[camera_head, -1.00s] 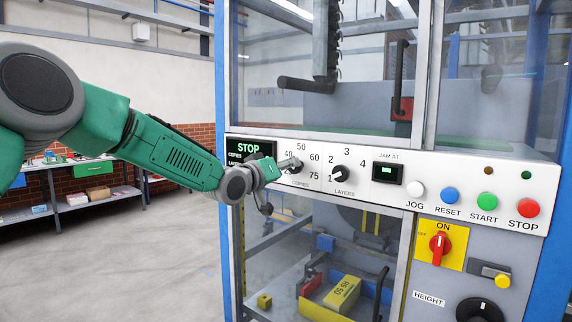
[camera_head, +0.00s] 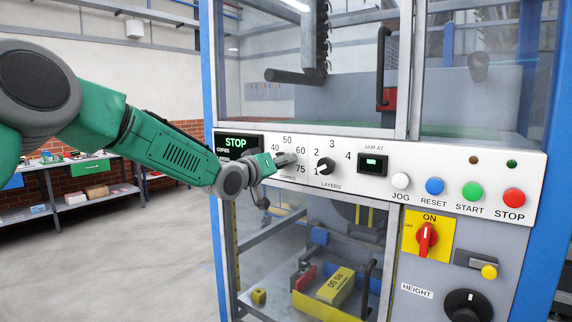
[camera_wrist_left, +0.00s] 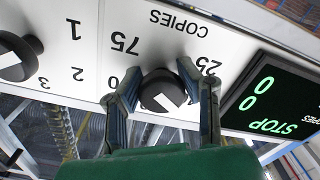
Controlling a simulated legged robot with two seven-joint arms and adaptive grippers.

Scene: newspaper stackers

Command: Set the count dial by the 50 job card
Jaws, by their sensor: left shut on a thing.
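The count dial (camera_wrist_left: 160,90) is a black knob with a white pointer line, marked COPIES on the white panel (camera_head: 385,185). In the wrist view my left gripper (camera_wrist_left: 158,92) has one finger on each side of the knob, shut on it. The head view shows the left gripper (camera_head: 288,159) at the same spot, covering the dial. The numbers 40, 50, 60 and 75 show around it there. The pointer's exact number is hard to tell. No 50 job card is clearly identifiable. My right gripper is out of view.
The LAYERS knob (camera_head: 325,166) sits just right of the count dial. Farther right are the JAM AT display (camera_head: 373,162), several coloured push buttons and a red ON switch (camera_head: 427,238). A yellow printed block (camera_head: 337,284) lies in the lower bay behind the panel's frame.

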